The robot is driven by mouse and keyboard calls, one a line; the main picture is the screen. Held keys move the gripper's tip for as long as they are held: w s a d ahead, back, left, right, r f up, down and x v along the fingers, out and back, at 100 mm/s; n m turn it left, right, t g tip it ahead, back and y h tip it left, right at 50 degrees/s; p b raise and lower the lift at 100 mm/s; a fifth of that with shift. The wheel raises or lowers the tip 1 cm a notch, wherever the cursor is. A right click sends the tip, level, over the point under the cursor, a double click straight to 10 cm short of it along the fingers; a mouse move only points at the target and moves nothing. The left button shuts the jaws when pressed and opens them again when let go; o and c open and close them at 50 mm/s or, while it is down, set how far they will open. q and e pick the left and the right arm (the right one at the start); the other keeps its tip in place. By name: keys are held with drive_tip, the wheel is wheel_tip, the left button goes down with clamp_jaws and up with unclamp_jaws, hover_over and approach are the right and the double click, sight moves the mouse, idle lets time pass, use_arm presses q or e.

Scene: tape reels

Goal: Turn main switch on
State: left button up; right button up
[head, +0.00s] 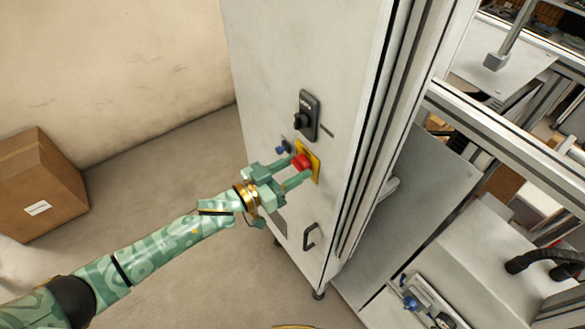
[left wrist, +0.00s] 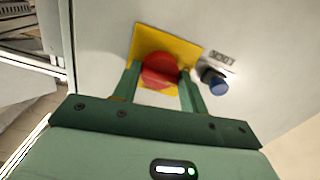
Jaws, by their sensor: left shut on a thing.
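A red knob (head: 301,162) on a yellow plate (head: 315,160) is mounted on the front of the white cabinet (head: 270,60). My left gripper (head: 296,170) is shut on the red knob, one finger on each side. In the left wrist view, the red knob (left wrist: 160,70) sits between the two green fingers, in front of the yellow plate (left wrist: 190,50). A black rotary switch (head: 308,115) sits higher on the cabinet, clear of the gripper. My right gripper is not in view.
A blue button (head: 281,149) is close beside the gripper; it also shows in the left wrist view (left wrist: 216,84). A black handle (head: 309,236) is lower on the cabinet. A cardboard box (head: 38,185) stands at the left. Machine frames fill the right side.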

use_arm(q)
drive_tip(key=m, duration=0.8)
drive_tip(key=shift+m+b, duration=0.3)
drive_tip(key=shift+b, duration=0.05)
drive_tip(key=m+b, duration=0.1)
drive_tip(key=m, duration=0.3)
drive_tip(key=shift+m+b, duration=0.45)
drive_tip(key=shift+m, duration=1.75)
drive_tip(key=o, duration=1)
